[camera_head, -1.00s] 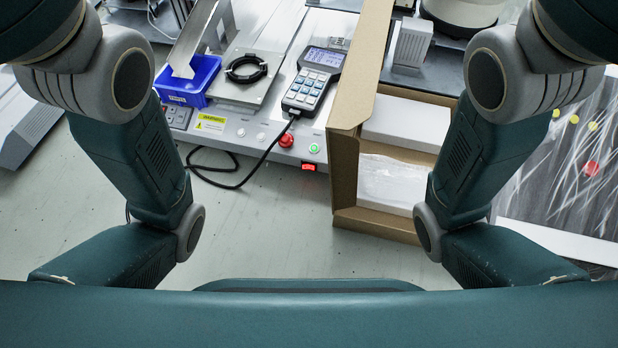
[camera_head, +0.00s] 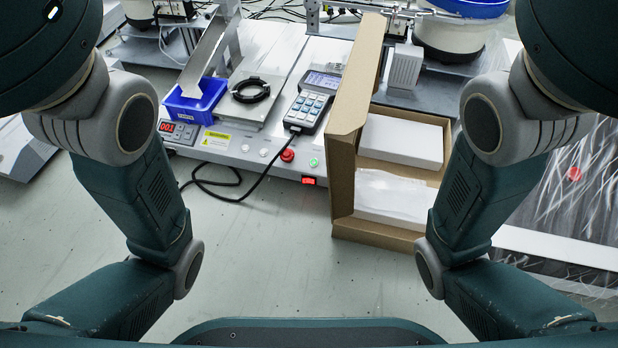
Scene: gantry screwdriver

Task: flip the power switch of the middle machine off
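The middle machine (camera_head: 228,143) stands ahead, a grey bench unit with a sloped front panel. Its red rocker power switch (camera_head: 308,181) is at the lower right of that panel and looks lit. A red emergency knob (camera_head: 287,155) and a green button (camera_head: 313,162) sit above it. A small display (camera_head: 167,127) at the panel's left reads red digits. Both my arms are folded at the sides of the view. Neither gripper shows in the view.
An open cardboard box (camera_head: 388,229) with white packages stands just right of the switch. A handheld keypad (camera_head: 311,101) with a black cable (camera_head: 235,199), a blue bin (camera_head: 196,103) and a black ring (camera_head: 250,89) rest on the machine. The floor (camera_head: 270,265) in front is clear.

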